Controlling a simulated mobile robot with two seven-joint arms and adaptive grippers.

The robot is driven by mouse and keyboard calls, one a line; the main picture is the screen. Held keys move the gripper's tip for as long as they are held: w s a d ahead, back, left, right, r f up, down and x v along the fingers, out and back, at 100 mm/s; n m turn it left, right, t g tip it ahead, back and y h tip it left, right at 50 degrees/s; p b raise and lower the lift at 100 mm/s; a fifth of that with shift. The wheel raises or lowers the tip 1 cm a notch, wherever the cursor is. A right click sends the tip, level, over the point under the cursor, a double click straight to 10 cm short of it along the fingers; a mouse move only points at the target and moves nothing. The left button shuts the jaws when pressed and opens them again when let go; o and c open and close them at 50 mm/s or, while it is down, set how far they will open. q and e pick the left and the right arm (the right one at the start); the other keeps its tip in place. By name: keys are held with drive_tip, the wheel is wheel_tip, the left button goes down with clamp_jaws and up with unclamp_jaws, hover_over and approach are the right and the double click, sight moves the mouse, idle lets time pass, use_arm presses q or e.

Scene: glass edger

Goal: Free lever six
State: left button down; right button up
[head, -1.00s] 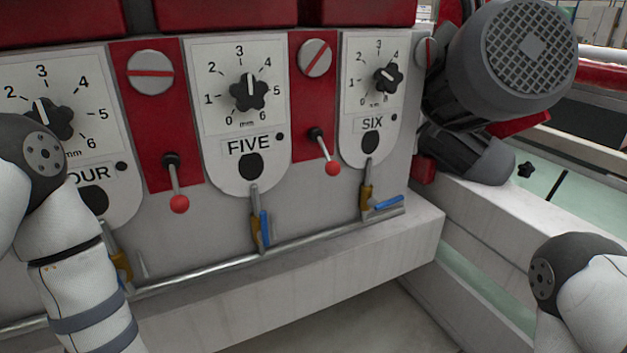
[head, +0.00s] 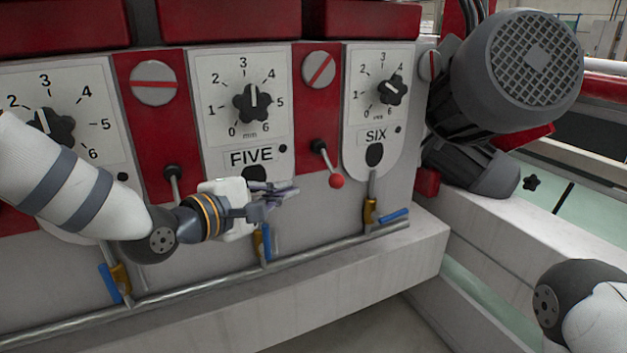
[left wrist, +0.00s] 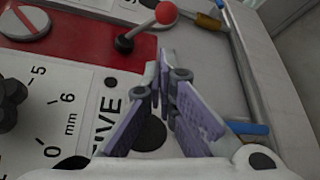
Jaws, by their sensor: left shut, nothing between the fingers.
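The red-knobbed lever (head: 337,181) stands on the red strip between panel FIVE and panel SIX (head: 376,137). It hangs down and to the right from its black pivot. In the left wrist view its red knob (left wrist: 166,12) is at the top, beyond my fingertips. My left gripper (head: 294,192) is in front of the lower part of panel FIVE, left of the lever and apart from it. Its fingers converge in the left wrist view (left wrist: 167,62), shut and empty. My right gripper is out of view; only part of my right arm shows.
Blue-handled valves rise from the pipe below the panels; one (head: 392,215) is under panel SIX, another (head: 266,241) below my left gripper. A grey motor (head: 525,60) juts out right of panel SIX. A pale ledge (head: 400,250) runs underneath.

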sight(332, 172)
use_arm(q)
drive_tip(key=b+x, duration=0.1)
drive_tip(key=x, duration=0.8)
drive_tip(key=shift+w+d+f, duration=0.15)
drive_tip(key=shift+w+d, duration=0.05)
drive_tip(key=shift+w, duration=0.05)
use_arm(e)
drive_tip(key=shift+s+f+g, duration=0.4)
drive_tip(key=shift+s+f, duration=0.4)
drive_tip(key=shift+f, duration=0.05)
use_arm(q)
drive_tip(key=shift+s+d+n, duration=0.1)
drive_tip(key=shift+s+n, duration=0.05)
drive_tip(key=shift+n, duration=0.25)
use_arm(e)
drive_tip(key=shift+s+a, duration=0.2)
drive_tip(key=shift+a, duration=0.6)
